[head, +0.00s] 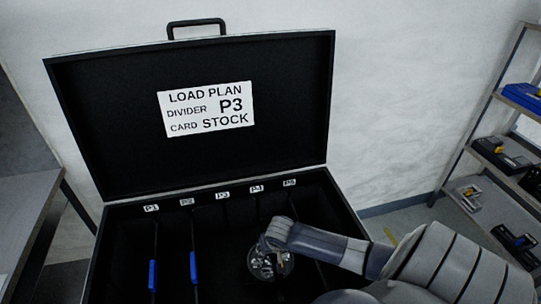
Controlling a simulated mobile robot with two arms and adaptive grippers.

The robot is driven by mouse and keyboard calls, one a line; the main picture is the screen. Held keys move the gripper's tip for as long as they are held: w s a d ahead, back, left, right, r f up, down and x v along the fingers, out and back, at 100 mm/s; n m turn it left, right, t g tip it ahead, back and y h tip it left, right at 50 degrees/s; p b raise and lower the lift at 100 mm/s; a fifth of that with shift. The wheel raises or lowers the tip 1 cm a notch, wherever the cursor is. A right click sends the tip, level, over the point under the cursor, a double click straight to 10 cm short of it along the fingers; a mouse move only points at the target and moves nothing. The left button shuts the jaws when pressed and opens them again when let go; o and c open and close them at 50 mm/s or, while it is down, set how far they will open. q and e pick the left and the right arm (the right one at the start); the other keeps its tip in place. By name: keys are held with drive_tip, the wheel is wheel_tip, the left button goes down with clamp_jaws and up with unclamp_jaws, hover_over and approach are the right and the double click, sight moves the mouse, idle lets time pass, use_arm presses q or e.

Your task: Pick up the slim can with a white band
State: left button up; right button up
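My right arm comes in from the right and reaches down into the open black case (95,262). My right gripper (270,264) is at the arm's end, low inside the case near the labels P4 and P5. A round, dark, shiny shape shows there. I cannot tell how much of it is gripper and how much a can, or whether the fingers are open or shut. No slim can with a white band can be made out; the case floor is very dark. My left gripper is out of view.
The raised lid (120,130) carries a white card (206,109) reading "LOAD PLAN DIVIDER P3 CARD STOCK". Dividers with blue edges (152,275) stand in the left part of the case. A grey table (25,215) is at left, a stocked shelf rack (520,150) at right.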

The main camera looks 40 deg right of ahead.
drive_tip(key=shift+f, duration=0.25)
idle(0.6)
drive_tip(key=shift+c, duration=0.6)
clamp_jaws()
drive_tip(key=shift+w+r, duration=0.15)
